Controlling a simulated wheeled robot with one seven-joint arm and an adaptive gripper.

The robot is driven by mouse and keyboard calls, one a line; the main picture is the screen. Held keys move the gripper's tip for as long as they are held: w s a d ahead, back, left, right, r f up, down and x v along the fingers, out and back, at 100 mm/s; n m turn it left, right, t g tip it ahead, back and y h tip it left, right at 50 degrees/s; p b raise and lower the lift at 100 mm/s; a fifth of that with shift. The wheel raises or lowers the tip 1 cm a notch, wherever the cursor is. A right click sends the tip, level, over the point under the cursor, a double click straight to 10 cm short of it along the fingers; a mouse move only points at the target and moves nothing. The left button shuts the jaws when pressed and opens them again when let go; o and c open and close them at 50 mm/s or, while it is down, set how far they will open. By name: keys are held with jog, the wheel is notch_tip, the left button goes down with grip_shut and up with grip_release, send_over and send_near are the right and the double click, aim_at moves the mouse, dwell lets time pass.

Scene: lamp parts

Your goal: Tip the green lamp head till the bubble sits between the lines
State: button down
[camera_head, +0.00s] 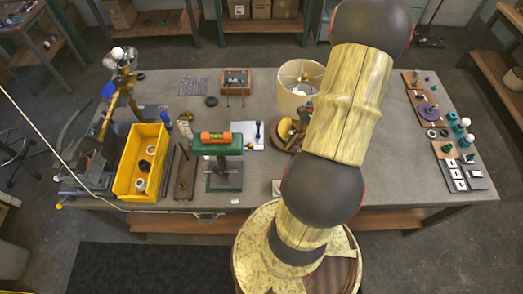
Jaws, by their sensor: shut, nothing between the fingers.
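The green lamp head (232,147) is a wide, flat green bar on a dark stand (223,178), left of the middle of the workbench. An orange spirit level (216,137) lies along its top. The level looks close to horizontal in the picture, but its bubble and lines are too small to read. My arm rises through the right middle of the picture, right of the lamp head and apart from it. My gripper is not in view.
A yellow bin (124,170) with small parts stands left of the lamp head. A cream lampshade (288,98) stands to the right, partly behind my arm. A white sheet (246,141) lies beside the head. Boards with parts (459,178) lie at the right end.

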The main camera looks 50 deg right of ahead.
jog(key=w+a+f+m+t+p, duration=0.2)
jog(key=w+a+f+m, duration=0.4)
jog(key=w, duration=0.3)
jog(key=shift+w+t+h, duration=0.3)
jog(key=shift+w+t, duration=0.05)
jog(key=shift+t, duration=0.15)
dwell(0.3)
jog(key=shift+w+a+r, duration=0.15)
jog(key=shift+w+r, duration=0.05)
jog(key=shift+r, duration=0.25)
jog(key=shift+f, duration=0.1)
